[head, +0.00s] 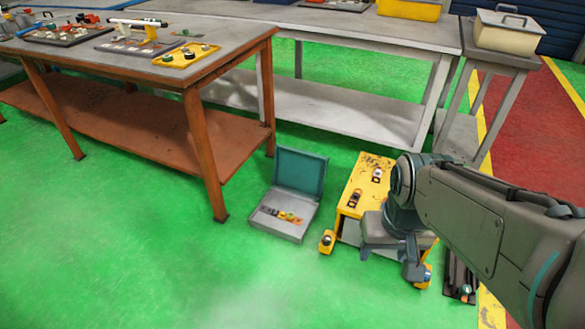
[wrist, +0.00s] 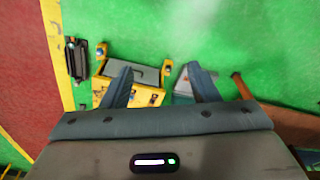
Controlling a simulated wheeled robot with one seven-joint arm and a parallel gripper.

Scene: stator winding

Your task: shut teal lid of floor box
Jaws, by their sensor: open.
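The floor box (head: 292,231) is a shallow grey case on the green floor, with several small coloured parts inside. Its teal lid (head: 302,171) stands open, raised at the back edge. In the wrist view the box (wrist: 183,88) shows only partly, behind and beside the right-hand finger. My gripper (head: 390,262) is open and empty, pointing down in front of the yellow cart, to the right of the box and apart from it. Its two spread fingers also show in the wrist view (wrist: 160,68).
A yellow cart (head: 352,196) with small parts on top stands just right of the box. An orange-legged workbench (head: 204,150) stands to the left and behind. A grey bench (head: 340,112) is at the back. A dark open case (head: 459,278) lies at right. Floor in front is clear.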

